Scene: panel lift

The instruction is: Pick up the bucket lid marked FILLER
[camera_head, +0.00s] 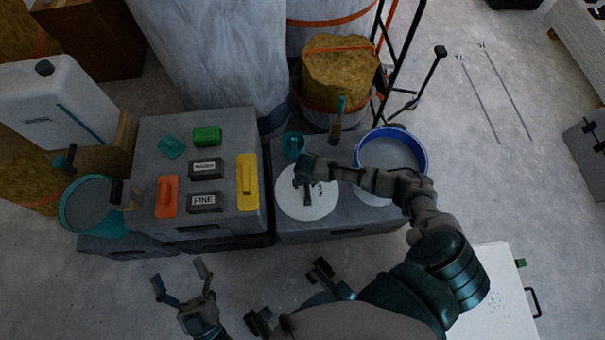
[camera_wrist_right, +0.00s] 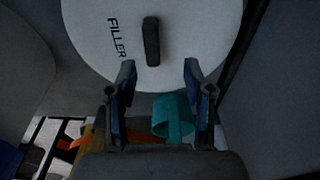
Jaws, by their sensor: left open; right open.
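The white round FILLER lid (camera_head: 292,209) lies on a grey box in the head view, partly covered by my right gripper (camera_head: 306,182). In the right wrist view, the lid (camera_wrist_right: 95,45) shows its FILLER marking and a dark bar handle (camera_wrist_right: 152,41). My right gripper (camera_wrist_right: 160,82) is open, its two fingers apart at the lid's near edge in that view, with the handle beyond the fingertips and not between them. My left gripper (camera_head: 184,282) is open and empty over the floor in front of the boxes, away from the lid.
A second white disc (camera_head: 372,198) lies right of the lid, partly under my right arm. A blue-rimmed bucket (camera_head: 425,153), a teal mug (camera_head: 292,146) and a brush (camera_head: 336,125) stand behind. Sanding blocks and floats cover the left grey box (camera_head: 225,126).

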